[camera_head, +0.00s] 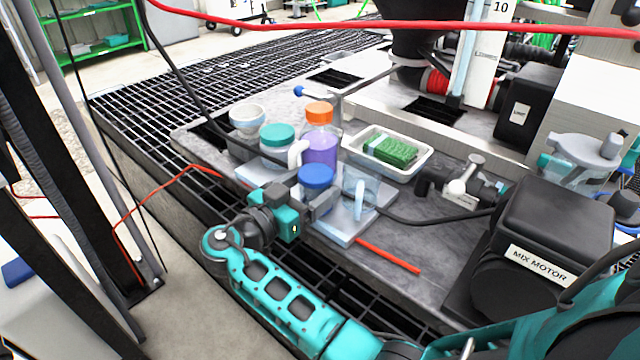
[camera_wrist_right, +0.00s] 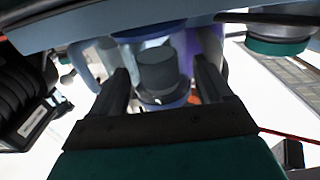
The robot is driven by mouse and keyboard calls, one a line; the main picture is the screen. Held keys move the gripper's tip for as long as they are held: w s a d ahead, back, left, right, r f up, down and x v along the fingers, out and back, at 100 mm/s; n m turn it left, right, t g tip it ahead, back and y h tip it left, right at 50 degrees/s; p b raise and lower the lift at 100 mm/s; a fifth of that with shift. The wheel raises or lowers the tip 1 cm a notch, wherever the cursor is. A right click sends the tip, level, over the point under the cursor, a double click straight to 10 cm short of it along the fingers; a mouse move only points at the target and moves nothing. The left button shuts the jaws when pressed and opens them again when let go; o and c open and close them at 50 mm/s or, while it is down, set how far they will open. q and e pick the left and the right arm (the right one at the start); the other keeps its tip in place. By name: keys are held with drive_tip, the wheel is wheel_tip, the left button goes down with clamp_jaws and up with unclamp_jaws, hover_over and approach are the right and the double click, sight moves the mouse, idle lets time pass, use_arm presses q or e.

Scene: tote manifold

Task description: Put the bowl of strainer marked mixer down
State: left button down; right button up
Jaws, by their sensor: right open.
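My right gripper (camera_head: 318,200) is open beside a blue-lidded jar (camera_head: 316,174) at the front of a group of containers on the bench. In the wrist view the open fingers (camera_wrist_right: 163,78) stand either side of a grey cylindrical piece (camera_wrist_right: 156,68) with a blue rim below it; I cannot tell whether they touch it. I cannot tell for sure whether this piece is the strainer bowl, and no label reading mixer shows on it. A clear cup (camera_head: 360,188) stands right of the jar on a pale tray (camera_head: 341,236). My left gripper is not in view.
An orange-capped purple bottle (camera_head: 319,148), a teal-lidded jar (camera_head: 277,152) and a white-topped jar (camera_head: 247,120) crowd behind. A white tray (camera_head: 423,162) holds a green item. A valve-like fitting (camera_head: 462,190) and mix motor (camera_head: 552,225) stand right. A red rod (camera_head: 388,256) lies in front.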

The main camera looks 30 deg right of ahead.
drive_tip(key=shift+c, duration=0.4)
drive_tip(key=c, duration=0.8)
drive_tip(key=shift+r, duration=0.15)
